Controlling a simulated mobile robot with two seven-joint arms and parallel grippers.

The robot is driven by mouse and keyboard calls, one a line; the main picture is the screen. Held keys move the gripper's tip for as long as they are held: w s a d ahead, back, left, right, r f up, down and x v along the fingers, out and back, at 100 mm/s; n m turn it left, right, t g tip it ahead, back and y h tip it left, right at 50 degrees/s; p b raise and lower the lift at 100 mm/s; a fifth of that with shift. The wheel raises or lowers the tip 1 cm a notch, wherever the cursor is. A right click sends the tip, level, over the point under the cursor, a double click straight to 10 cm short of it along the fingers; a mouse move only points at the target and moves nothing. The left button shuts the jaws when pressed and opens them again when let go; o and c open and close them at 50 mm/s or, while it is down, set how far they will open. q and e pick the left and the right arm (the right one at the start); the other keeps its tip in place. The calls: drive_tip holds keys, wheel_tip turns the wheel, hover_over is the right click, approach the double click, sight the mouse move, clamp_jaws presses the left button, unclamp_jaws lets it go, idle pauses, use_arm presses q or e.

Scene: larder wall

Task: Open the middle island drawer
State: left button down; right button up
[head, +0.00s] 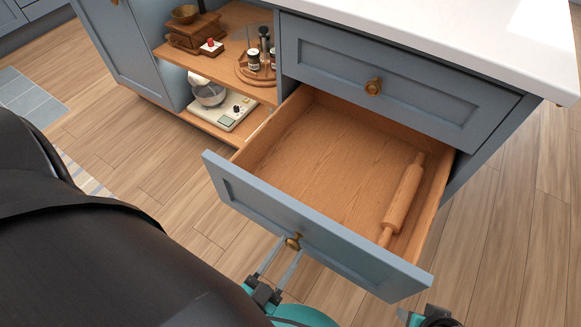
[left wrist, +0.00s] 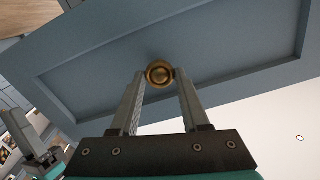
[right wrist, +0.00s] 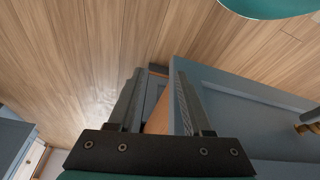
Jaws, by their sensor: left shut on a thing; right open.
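The middle island drawer (head: 335,180) stands pulled well out of the island in the head view. Its blue front panel carries a round brass knob (head: 293,241). My left gripper (head: 288,252) is shut on this knob; the left wrist view shows the knob (left wrist: 159,73) between the two fingertips. A wooden rolling pin (head: 403,197) lies inside the drawer at its right side. My right gripper (right wrist: 155,78) is open and empty, near the drawer front's right end (right wrist: 245,95) in the right wrist view. In the head view only a part of it shows at the bottom edge.
A shut upper drawer (head: 395,80) with a brass knob sits above, under the white countertop (head: 450,30). Open shelves to the left hold a scale (head: 225,112), a grinder (head: 192,30) and several jars. Wooden floor is free right of the island.

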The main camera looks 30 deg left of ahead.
use_arm(q)
drive_tip(key=shift+s, duration=0.1)
drive_tip(key=shift+c, duration=1.9)
unclamp_jaws()
drive_tip(key=shift+s, duration=0.45)
drive_tip(key=s, duration=1.4)
drive_tip(key=shift+a, duration=0.25)
use_arm(e)
drive_tip(key=shift+s+f, duration=0.25)
drive_tip(key=shift+f, duration=0.1)
use_arm(q)
drive_tip(key=shift+s, duration=0.15)
use_arm(e)
drive_tip(key=shift+w, duration=0.1)
